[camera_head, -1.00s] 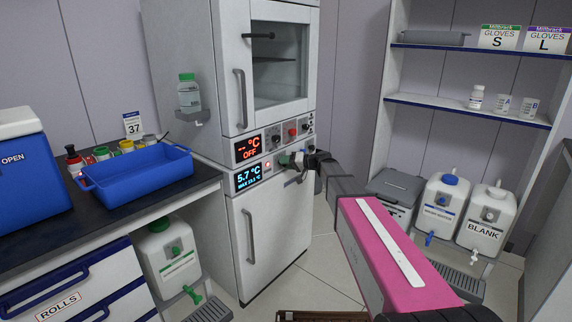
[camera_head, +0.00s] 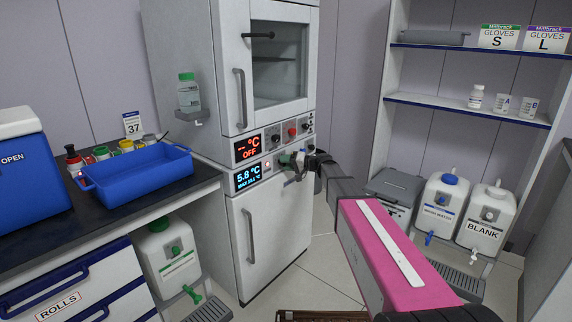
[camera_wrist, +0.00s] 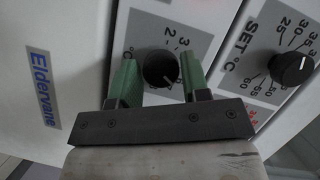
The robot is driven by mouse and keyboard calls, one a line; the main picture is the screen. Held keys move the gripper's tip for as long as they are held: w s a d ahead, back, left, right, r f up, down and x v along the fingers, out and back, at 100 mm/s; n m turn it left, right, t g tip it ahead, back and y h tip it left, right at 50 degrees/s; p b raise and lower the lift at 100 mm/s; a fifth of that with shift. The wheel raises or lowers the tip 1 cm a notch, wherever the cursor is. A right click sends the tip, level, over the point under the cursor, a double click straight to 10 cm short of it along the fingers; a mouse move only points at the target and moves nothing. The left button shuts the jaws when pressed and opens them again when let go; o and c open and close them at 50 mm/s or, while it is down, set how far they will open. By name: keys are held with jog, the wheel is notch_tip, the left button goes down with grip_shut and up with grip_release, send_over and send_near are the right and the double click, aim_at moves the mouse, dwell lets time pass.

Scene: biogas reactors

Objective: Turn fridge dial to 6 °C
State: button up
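The fridge dial (camera_wrist: 160,70) is a black round knob on a light grey scale plate in the wrist view; few of its numbers show. The fridge door (camera_head: 268,235) below is closed.
Another knob (camera_wrist: 292,67) marked SET °C sits close to the right finger. The upper display (camera_head: 248,147) reads OFF in red. A blue tray (camera_head: 140,172) stands on the left counter. White canisters (camera_head: 440,208) stand at the right.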

jog(key=shift+o, duration=1.2)
jog(key=v, duration=1)
jog(key=shift+d, duration=0.4)
jog(key=shift+s+r, duration=0.1)
jog(key=shift+s, duration=0.05)
